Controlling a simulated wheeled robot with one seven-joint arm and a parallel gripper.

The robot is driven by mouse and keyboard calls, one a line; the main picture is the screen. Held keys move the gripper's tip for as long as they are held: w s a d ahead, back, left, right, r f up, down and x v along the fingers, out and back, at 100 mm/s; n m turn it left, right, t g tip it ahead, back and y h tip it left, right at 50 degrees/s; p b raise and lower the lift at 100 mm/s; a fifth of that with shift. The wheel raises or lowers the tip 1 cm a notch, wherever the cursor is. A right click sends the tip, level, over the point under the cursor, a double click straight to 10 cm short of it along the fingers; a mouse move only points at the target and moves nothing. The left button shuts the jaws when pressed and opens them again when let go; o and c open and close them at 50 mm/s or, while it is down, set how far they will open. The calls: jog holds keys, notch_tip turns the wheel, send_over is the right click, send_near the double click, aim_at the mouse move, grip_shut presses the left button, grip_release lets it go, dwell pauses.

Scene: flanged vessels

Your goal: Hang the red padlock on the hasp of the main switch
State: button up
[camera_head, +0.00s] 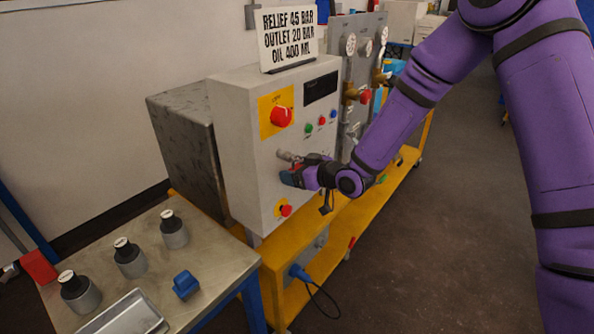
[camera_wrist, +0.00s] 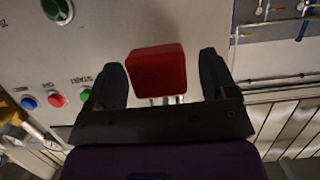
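The main switch (camera_head: 281,116) is a red knob on a yellow plate, high on the front of the grey cabinet. A short grey metal fitting (camera_head: 288,155), perhaps its hasp, sticks out below it. My gripper (camera_head: 292,176) is at the cabinet front just under this fitting. In the wrist view the red padlock (camera_wrist: 157,70) lies between my two fingers, with a visible gap at the right finger. Its shackle legs show faintly toward the palm and are mostly hidden. I cannot tell whether the shackle passes through the hasp.
The cabinet has small buttons (camera_head: 321,121) and a red stop button (camera_head: 285,210). The bench (camera_head: 150,261) at lower left bears several dark-topped weights, a blue block (camera_head: 186,285) and a metal tray (camera_head: 126,315). A gauge panel (camera_head: 350,75) stands to the right. The floor at right is clear.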

jog(key=shift+d, duration=0.1)
jog(key=s+d+r+m+h, duration=0.2)
jog(key=s+d+r+h, duration=0.35)
jog(key=d+r, duration=0.5)
jog(key=s+d+r+m+h, duration=0.3)
jog(key=s+d+r+h, duration=0.35)
jog(key=d, duration=0.75)
jog(key=s+d+r+m+g, duration=0.2)
jog(key=s+r, duration=0.3)
jog(key=s, duration=0.7)
jog(key=s+d+r+m+g, duration=0.1)
jog(key=s+d+r+m, duration=0.2)
jog(key=s, duration=0.8)
jog(key=shift+s+d+r+g, duration=0.4)
jog(key=shift+d+r, duration=0.1)
jog(key=shift+r, duration=0.4)
jog(key=shift+w, duration=0.1)
